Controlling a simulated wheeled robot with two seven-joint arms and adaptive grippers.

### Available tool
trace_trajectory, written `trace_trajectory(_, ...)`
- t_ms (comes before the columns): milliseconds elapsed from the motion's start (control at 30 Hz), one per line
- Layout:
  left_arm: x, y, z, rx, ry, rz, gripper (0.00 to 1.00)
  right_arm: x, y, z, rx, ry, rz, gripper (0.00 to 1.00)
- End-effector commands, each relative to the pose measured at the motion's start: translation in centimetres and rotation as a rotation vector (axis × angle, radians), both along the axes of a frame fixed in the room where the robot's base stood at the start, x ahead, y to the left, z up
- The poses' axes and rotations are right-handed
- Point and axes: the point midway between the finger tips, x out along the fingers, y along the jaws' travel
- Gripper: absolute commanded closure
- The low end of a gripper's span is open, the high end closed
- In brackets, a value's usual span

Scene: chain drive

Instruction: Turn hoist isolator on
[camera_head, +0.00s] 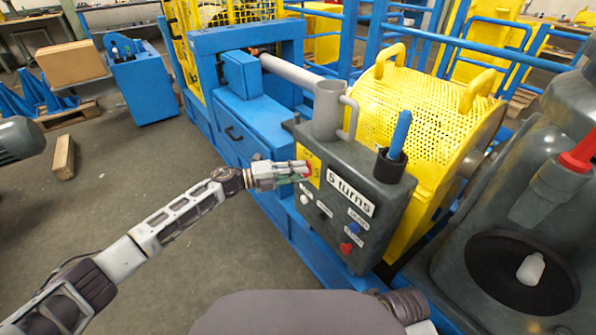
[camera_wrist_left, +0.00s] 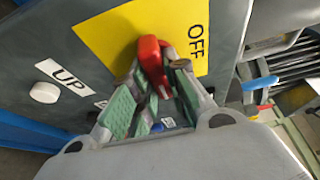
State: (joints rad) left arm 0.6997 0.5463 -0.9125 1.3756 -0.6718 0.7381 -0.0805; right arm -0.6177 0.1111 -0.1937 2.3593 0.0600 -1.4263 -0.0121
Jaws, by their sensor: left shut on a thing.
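The hoist isolator is a red knob (camera_head: 308,169) on a yellow plate (camera_head: 314,180) at the upper left of a dark grey control box (camera_head: 374,211). My left gripper (camera_head: 302,169) reaches it from the left. In the left wrist view the red knob (camera_wrist_left: 151,62) sits between the fingertips of my left gripper (camera_wrist_left: 163,72), which is shut on it. The yellow plate (camera_wrist_left: 118,38) there carries the word OFF beside the knob. Any ON mark is hidden or out of view. My right gripper is not in view.
A grey mug (camera_head: 328,112) and a black cup (camera_head: 390,166) with a blue stick stand on the box. White (camera_head: 305,199), blue (camera_head: 354,228) and red (camera_head: 346,247) buttons are close by. A yellow perforated guard (camera_head: 430,115) stands behind. Open floor (camera_head: 190,240) lies left.

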Motion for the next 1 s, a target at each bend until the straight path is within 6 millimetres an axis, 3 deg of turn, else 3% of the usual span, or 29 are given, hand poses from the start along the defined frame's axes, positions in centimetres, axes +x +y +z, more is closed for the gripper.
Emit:
trace_trajectory(67, -0.1, 0.0, -0.2, 0.002, -0.001, -0.001, 1.00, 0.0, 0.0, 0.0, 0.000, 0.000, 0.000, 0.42)
trace_trajectory(100, -0.1, 0.0, -0.2, 0.003, -0.001, -0.001, 0.83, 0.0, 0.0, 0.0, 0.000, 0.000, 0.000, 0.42)
trace_trajectory(267, 0.0, 0.0, -0.1, 0.002, 0.000, -0.001, 0.62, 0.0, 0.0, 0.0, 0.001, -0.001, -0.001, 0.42)
trace_trajectory(733, -0.1, 0.3, -0.1, 0.001, 0.000, 0.000, 0.62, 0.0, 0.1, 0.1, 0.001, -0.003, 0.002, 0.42)
trace_trajectory(1000, -0.6, 2.3, -0.1, 0.002, 0.000, 0.001, 0.62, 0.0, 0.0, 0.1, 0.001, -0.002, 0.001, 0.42)
